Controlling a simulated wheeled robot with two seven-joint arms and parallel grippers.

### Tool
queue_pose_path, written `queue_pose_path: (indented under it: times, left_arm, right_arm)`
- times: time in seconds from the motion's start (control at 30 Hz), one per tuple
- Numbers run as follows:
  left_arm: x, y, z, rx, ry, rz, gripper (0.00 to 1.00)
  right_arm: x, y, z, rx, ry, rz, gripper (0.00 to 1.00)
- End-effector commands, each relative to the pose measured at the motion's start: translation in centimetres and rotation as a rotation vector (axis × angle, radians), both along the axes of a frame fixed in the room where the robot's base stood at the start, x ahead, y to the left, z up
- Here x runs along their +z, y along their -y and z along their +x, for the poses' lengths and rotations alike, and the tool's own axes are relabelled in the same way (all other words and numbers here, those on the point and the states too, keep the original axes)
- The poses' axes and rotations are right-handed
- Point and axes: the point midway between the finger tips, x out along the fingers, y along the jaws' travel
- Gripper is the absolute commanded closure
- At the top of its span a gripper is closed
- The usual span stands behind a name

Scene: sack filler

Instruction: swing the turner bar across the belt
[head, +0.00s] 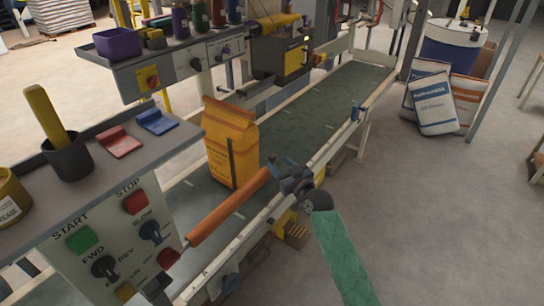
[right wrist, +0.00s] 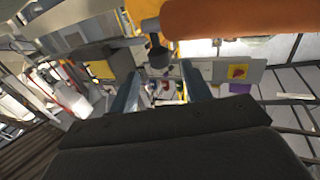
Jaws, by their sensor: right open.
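The orange turner bar (head: 230,207) slants over the near part of the green belt (head: 305,122), from near the control panel toward the belt's right rail. An orange paper sack (head: 231,142) stands upright on the belt, just beyond the bar. My right gripper (head: 280,164) is open at the bar's far right end, over the rail; I cannot tell whether it touches. In the right wrist view, the open fingers (right wrist: 161,88) have nothing clearly between them, and the bar (right wrist: 245,18) crosses the top right. My left gripper is not in view.
The control panel (head: 118,240) with buttons and knobs stands at the lower left, below a shelf with a red and a blue scoop-like piece. White sacks (head: 432,103) lean by a blue drum (head: 452,45) at the right. The floor (head: 440,200) right of the belt is clear.

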Motion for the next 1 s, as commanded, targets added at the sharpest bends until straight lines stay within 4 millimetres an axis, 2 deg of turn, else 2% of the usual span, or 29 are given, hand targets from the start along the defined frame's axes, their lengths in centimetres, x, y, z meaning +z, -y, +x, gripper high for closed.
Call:
queue_pose_path:
  times: [0.2,0.33,0.5,0.77,0.87,1.0]
  left_arm:
    - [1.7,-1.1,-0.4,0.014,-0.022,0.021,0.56]
    - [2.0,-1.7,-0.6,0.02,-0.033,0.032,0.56]
    - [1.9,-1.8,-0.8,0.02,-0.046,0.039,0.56]
    - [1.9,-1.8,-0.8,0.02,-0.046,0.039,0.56]
    - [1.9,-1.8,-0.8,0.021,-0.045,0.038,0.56]
    - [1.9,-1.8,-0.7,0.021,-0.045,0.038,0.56]
  right_arm:
    - [0.2,-1.8,2.8,0.0,-0.001,0.002,0.52]
    - [0.1,-2.5,4.0,0.0,-0.001,0.0,0.52]
    - [0.0,-3.0,4.8,0.0,-0.002,0.0,0.52]
    - [-0.1,-3.0,4.9,0.0,-0.002,-0.001,0.52]
    - [-0.1,-3.0,4.9,0.0,-0.002,0.0,0.67]
    - [-0.1,-3.0,4.9,0.0,-0.002,0.0,0.95]
